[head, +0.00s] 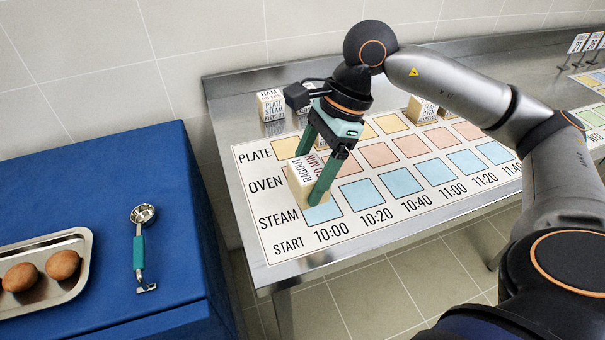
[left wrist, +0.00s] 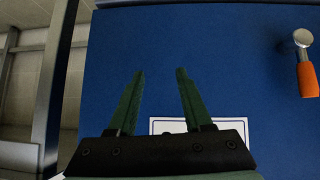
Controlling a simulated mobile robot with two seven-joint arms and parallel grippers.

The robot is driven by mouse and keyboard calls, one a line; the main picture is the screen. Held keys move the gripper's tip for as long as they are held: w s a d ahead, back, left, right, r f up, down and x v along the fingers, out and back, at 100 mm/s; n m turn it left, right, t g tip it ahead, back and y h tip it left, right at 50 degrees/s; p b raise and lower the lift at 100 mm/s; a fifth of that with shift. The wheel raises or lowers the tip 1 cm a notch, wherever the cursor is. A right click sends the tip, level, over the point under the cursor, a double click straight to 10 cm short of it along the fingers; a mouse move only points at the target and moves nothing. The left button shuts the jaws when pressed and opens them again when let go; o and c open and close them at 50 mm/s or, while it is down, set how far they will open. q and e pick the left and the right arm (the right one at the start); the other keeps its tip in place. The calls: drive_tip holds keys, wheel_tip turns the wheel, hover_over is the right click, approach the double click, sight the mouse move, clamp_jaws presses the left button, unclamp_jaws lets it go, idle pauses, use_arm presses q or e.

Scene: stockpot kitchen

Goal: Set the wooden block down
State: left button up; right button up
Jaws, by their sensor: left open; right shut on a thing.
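The wooden block (head: 305,188), pale with printed text reading RAGOUT, is between the green fingers of my right gripper (head: 307,178), which is shut on it. The block is over the first column of the printed chart (head: 284,243), around the OVEN and STEAM rows near 10:00. I cannot tell whether its underside touches the chart. My left gripper (left wrist: 160,95) shows in the left wrist view, open and empty above a blue surface (left wrist: 230,75); it is not in the head view.
Other wooden blocks stand at the chart's back: one at left (head: 270,106), one farther right (head: 421,110). An orange-handled tool (left wrist: 306,75) lies near my left gripper.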

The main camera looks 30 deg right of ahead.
drive_tip(key=s+d+r+m+t+h, duration=0.3)
drive_tip(key=d+r+m+t+h, duration=0.25)
drive_tip(key=m, duration=1.25)
drive_tip(key=w+f, duration=0.3)
drive_tip(key=w, duration=0.1)
drive_tip(key=w+f+g, duration=0.1)
drive_tip(key=w+f, duration=0.1)
drive_tip(key=w, duration=0.2)
drive_tip(key=w+f+g, duration=0.1)
drive_tip(key=w+f, duration=0.2)
drive_tip(key=w, duration=0.1)
drive_tip(key=shift+w+d+f+m, duration=0.2)
drive_tip(key=shift+d+f+m, duration=0.05)
drive_tip(key=shift+f+m, duration=0.15)
drive_tip(key=shift+w+a+f, duration=0.1)
drive_tip(key=shift+w+f, duration=0.3)
drive_tip(key=shift+f, duration=0.1)
drive_tip(key=shift+w+f+p, duration=0.2)
drive_tip(key=shift+f+p, duration=0.15)
drive_tip(key=shift+f, duration=1.3)
drive_tip(key=shift+f, duration=0.1)
drive_tip(key=o, duration=1.4)
